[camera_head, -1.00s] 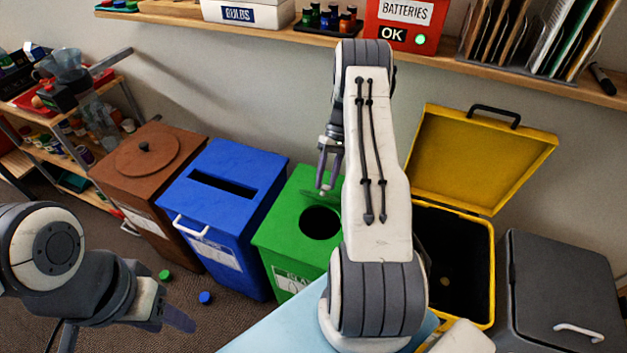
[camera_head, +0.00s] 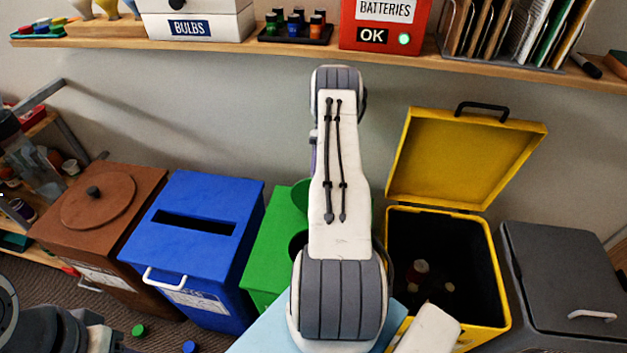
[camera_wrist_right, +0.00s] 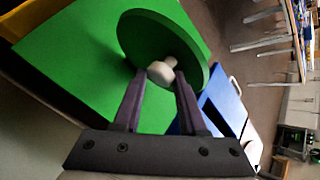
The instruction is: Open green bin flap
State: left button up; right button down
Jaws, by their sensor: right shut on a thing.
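The green bin (camera_head: 265,245) stands between the blue bin and the yellow bin, partly hidden by my right arm. Its round green flap (camera_head: 301,190) is tilted up behind the dark opening (camera_head: 298,242). In the right wrist view the flap (camera_wrist_right: 180,38) is a thick green disc with a pale knob (camera_wrist_right: 162,67), above the green bin top (camera_wrist_right: 75,60). My right gripper (camera_wrist_right: 162,80) is shut on the knob. In the head view that gripper is mostly hidden behind my arm. My left gripper (camera_head: 110,346) is cut off at the bottom left; its fingertips are hidden.
The blue bin (camera_head: 190,255) and brown bin (camera_head: 100,215) stand to the left. The yellow bin (camera_head: 503,300) stands open at right, with bottles inside, beside a closed grey bin (camera_head: 560,275). A wooden shelf (camera_head: 330,52) runs above. Small caps (camera_head: 138,330) lie on the floor.

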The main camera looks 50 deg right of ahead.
jog(key=shift+s+d+f, duration=0.15)
jog(key=shift+d+f, duration=0.25)
jog(key=shift+f, duration=0.15)
jog(key=c, duration=0.6)
grip_release()
jog(key=shift+s, duration=0.1)
jog(key=shift+o, duration=0.7)
jog(key=shift+a, duration=0.1)
jog(key=shift+w+r, duration=0.15)
jog(key=shift+w, duration=0.1)
jog(key=shift+r, duration=0.1)
